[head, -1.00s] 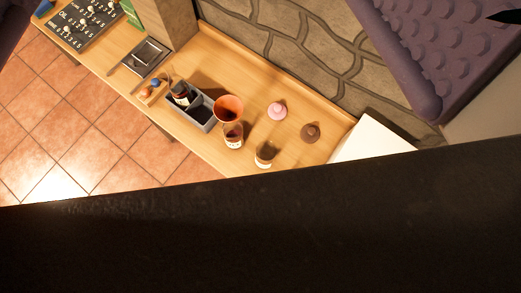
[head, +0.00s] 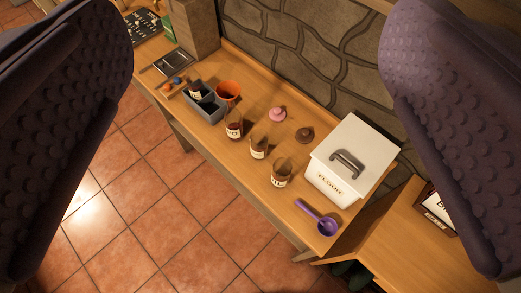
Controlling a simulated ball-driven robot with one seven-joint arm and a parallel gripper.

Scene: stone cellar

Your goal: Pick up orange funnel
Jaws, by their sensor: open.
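An orange funnel (head: 228,92) is on the wooden table, left of the picture's middle. It sits right behind a small grey crate and close to a glass jar with dark contents; I cannot tell whether it rests on the table or on something else. My gripper (head: 258,130) shows as two large purple textured fingers at the left and right edges. They are wide apart with nothing between them, and the table lies well beyond them.
A grey crate (head: 206,105) holds a bottle. Labelled jars (head: 234,127), (head: 259,147) and (head: 281,174) stand along the front edge. Pink (head: 277,114) and brown (head: 304,134) lids lie behind. A white flour bin (head: 351,158) and purple scoop (head: 318,219) are at right; a stone wall backs the table.

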